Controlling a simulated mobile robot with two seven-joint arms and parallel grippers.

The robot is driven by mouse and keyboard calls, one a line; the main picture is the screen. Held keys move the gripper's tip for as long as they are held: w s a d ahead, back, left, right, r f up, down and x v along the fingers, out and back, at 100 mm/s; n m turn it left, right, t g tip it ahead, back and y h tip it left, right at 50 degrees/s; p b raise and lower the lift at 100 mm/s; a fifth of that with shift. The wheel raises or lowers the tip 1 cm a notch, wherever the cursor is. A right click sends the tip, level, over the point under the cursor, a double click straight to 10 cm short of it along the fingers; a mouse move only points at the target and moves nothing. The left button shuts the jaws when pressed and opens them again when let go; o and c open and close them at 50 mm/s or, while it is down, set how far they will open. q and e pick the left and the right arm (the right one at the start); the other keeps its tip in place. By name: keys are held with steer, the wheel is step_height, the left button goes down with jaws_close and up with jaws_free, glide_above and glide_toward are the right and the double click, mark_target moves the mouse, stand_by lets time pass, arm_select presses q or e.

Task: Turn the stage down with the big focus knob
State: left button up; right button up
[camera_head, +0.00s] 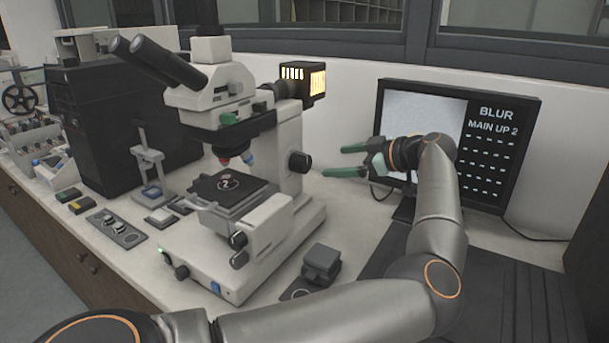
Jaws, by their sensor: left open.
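The microscope (262,120) stands on the bench left of centre. A big black round knob (299,162) sticks out from the right side of its stand. The stage (228,188) carries a dark plate marked 2, below the objectives (235,158). Two smaller dark knobs (238,240) sit lower, on the near side below the stage. My left gripper (336,161) is open with green fingers pointing left at the big knob. In the picture its fingertips are a short gap right of the knob, and nothing is between them. My right gripper is out of view.
A monitor (492,150) behind my left wrist reads BLUR and MAIN UP 2. A small dark block (322,262) stands on the bench right of the microscope base. A black box (100,115) and small trays fill the left. A window frame runs behind.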

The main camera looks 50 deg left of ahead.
mark_target(307, 164)
arm_select(q)
steer(key=x, duration=1.2)
steer(key=shift+p, duration=0.3)
steer(key=c, duration=1.4)
